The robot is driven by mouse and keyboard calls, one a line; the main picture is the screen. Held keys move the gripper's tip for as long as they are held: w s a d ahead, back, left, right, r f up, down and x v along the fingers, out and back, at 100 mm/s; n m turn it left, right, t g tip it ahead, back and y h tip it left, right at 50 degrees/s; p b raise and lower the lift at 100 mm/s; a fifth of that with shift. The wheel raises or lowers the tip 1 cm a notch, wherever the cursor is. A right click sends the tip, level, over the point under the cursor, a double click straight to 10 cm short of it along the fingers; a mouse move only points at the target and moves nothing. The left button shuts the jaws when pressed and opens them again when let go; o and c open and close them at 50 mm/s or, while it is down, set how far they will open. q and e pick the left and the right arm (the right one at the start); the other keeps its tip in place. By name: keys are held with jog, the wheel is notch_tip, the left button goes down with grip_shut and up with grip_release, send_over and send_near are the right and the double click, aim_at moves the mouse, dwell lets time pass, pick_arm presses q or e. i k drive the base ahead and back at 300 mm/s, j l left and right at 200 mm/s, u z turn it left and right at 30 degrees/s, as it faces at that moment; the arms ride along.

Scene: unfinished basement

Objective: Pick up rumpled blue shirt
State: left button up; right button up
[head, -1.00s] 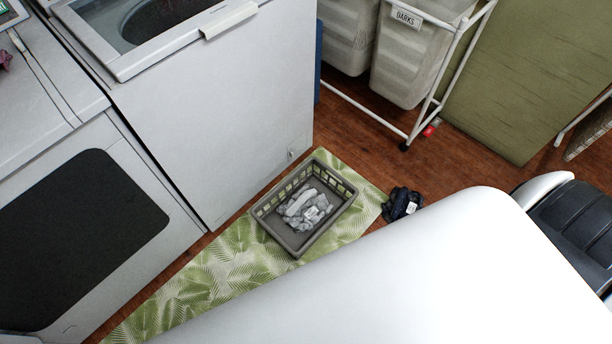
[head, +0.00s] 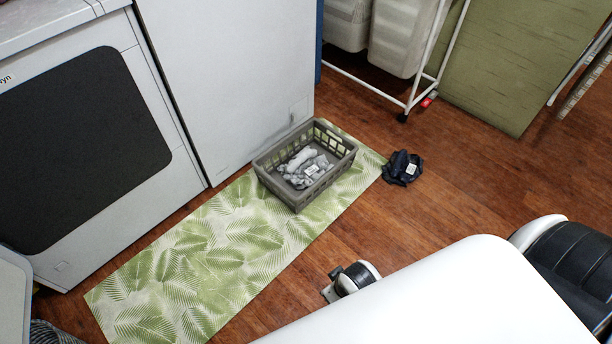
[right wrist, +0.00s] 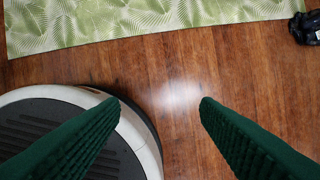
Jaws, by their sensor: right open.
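A rumpled dark blue shirt (head: 402,168) with a small white patch lies on the wooden floor, just off the right end of the leaf-patterned mat (head: 215,250). In the right wrist view the dark shirt (right wrist: 306,30) shows only in part at the top right corner. My right gripper (right wrist: 160,104) has two green ribbed fingers spread wide with only bare floor showing between them. It is empty and apart from the shirt. In the head view my white right arm hides the floor at the lower right. My left gripper is not in view.
A grey basket (head: 296,201) holding pale crumpled cloth stands on the mat. White appliances (head: 230,80) stand along the left. A wheeled white rack (head: 425,85) with bins and a green panel (head: 515,60) stand behind. Floor around the shirt is clear.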

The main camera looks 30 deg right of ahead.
aim_at(403, 167)
jog(key=z, duration=1.7)
jog(key=u, duration=1.95)
jog(key=z, duration=1.95)
